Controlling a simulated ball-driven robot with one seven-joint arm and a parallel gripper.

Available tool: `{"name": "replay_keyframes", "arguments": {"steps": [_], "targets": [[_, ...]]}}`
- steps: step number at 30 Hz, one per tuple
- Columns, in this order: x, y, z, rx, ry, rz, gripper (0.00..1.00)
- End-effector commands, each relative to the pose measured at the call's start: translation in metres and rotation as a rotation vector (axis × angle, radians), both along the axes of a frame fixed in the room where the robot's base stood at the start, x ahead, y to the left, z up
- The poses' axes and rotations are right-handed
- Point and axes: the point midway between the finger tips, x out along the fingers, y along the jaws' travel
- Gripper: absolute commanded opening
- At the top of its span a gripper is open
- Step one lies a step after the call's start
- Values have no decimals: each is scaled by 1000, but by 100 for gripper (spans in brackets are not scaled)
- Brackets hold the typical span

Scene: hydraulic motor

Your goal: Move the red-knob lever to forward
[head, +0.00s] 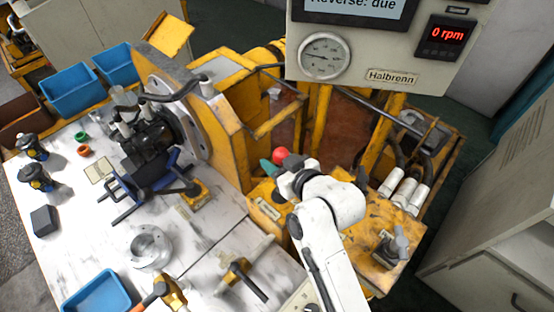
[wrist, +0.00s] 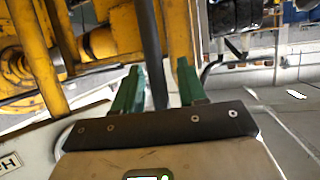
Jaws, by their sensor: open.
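The red knob (head: 281,155) of the lever shows in the head view, just beyond the end of my arm. Its shaft is mostly hidden there by my wrist. My gripper (head: 272,166) is right beside the knob, with a teal finger showing to its left. In the wrist view my gripper (wrist: 158,72) is open, with its two green fingers apart. A dark bar (wrist: 151,45) stands between the fingers and runs up out of the picture. It looks like the lever's shaft, but the knob is out of that view. I cannot tell whether the fingers touch the bar.
A panel (head: 365,68) above carries a gauge (head: 325,55), a "0 rpm" readout (head: 443,37) and a screen reading "Reverse: due". Yellow frame posts (head: 318,125) stand behind the knob. The workbench (head: 95,235) at left holds a black motor (head: 150,140), tools and blue bins.

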Motion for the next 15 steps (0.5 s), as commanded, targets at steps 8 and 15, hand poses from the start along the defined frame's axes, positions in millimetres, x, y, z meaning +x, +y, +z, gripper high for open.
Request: {"name": "replay_keyframes", "arguments": {"steps": [8, 15], "targets": [[0, 0, 0, 0, 0, 0, 38], [0, 0, 0, 0, 0, 0, 15]]}}
